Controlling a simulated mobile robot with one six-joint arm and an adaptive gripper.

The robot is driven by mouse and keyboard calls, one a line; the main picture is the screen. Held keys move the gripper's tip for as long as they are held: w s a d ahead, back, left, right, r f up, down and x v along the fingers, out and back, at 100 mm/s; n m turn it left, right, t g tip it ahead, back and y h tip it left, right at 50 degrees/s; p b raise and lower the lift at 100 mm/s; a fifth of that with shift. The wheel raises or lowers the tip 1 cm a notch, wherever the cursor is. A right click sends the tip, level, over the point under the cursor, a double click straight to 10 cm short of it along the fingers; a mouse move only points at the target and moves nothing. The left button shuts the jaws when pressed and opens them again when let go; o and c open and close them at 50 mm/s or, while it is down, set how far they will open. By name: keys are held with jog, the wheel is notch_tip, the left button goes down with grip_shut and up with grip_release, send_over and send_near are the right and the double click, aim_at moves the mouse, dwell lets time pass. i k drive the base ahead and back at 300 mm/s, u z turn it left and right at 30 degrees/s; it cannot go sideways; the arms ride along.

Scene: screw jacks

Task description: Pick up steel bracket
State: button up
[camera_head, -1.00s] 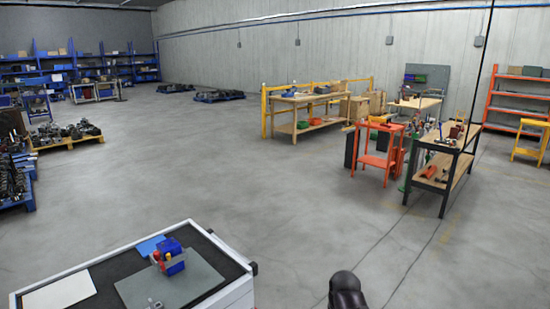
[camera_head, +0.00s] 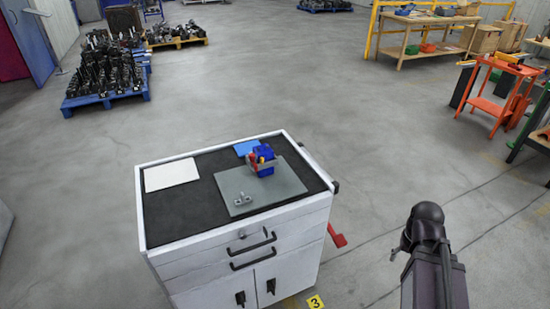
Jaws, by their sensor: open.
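A small grey metal piece (camera_head: 243,200), which looks like the steel bracket, lies near the front of a grey plate (camera_head: 285,186) on the cabinet top. It is too small to make out its exact shape. Behind it on the plate stands a blue block (camera_head: 267,153) with red and yellow parts and a grey piece at its front. Part of my dark arm shows at the lower right, apart from the cabinet. My gripper is not in view.
The white cabinet (camera_head: 240,246) has a black top with a raised rim, a white sheet (camera_head: 172,175) and a blue sheet (camera_head: 246,147). A red pedal-like part (camera_head: 337,236) sticks out low at its right. A yellow marker (camera_head: 315,302) lies in front.

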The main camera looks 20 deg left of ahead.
aim_at(243, 201)
jog(key=z, duration=1.5)
jog(key=k, duration=0.05)
jog(key=u, duration=2.85)
